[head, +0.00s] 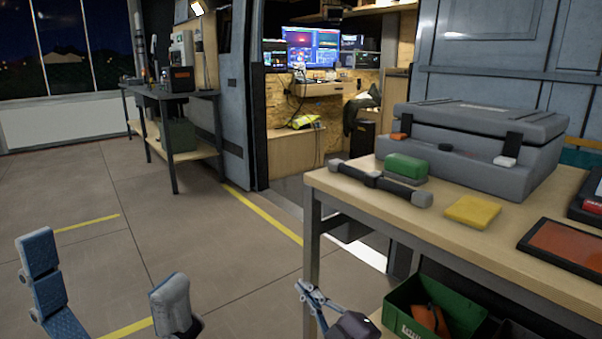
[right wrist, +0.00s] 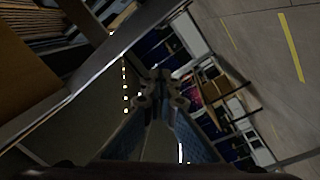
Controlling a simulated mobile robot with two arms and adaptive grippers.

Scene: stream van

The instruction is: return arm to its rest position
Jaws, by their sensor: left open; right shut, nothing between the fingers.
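My left gripper (head: 103,270) is at the lower left of the head view, over the floor. Its two fingers are spread wide, with nothing between them. My right gripper (head: 305,290) is at the bottom middle of the head view, in front of the near leg of the wooden-topped workbench (head: 465,235) and below its top. In the right wrist view its fingers (right wrist: 158,88) meet at the tips, shut and empty. Most of both arms is out of view.
A green crate (head: 460,305) sits below. Floor (head: 180,240) to the left is clear.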

